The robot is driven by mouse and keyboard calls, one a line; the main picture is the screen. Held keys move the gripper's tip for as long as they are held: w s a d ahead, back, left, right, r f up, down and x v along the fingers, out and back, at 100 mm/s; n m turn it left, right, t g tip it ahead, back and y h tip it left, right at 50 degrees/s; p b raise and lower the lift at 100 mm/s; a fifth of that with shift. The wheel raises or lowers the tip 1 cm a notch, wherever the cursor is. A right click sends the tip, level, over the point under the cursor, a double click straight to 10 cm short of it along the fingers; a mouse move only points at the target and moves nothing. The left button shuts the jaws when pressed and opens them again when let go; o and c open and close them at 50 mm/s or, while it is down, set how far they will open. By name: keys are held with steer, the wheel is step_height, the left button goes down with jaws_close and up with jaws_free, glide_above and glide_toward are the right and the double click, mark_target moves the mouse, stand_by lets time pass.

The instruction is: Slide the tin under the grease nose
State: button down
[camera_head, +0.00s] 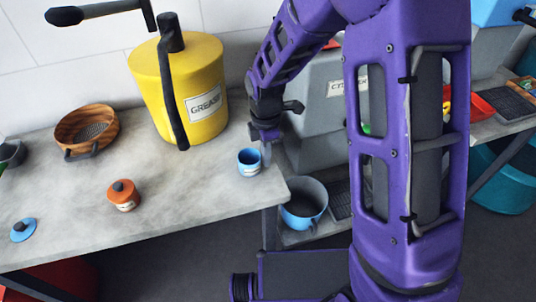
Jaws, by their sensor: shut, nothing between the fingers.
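A small blue open tin (249,163) with a pale label stands upright on the grey worktop near its right corner. The yellow grease drum (204,72), labelled "GREASE", stands behind and left of it. A black nose (174,105) runs down the drum's front and ends left of the tin, apart from it. My gripper (267,154) is shut and empty, pointing down close against the tin's right side. I cannot tell whether it touches the tin.
A blue-grey pot (303,203) sits lower, beyond the right edge. The worktop between tin and nose is clear.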

steer(key=s+a, duration=0.1)
steer(key=a, duration=0.2)
steer(key=s+a, duration=0.1)
steer(key=a, duration=0.3)
steer(key=s+a, duration=0.1)
steer(key=a, duration=0.2)
steer(key=shift+s+a, duration=0.15)
steer(key=shift+a, duration=0.15)
step_height(320, 180, up, 17)
steer(key=p, duration=0.3)
steer(key=m+b, duration=0.1)
steer(key=b, duration=0.2)
glide_above(242, 163)
step_height(242, 163, down, 7)
steer(key=shift+f, duration=0.2)
step_height(242, 163, down, 9)
steer(key=shift+f+b, duration=0.15)
steer(key=shift+b, duration=0.85)
steer(key=a, duration=0.3)
steer(key=shift+s+a+f, duration=0.1)
steer(key=shift+s, duration=0.15)
steer(key=shift+a, duration=0.4)
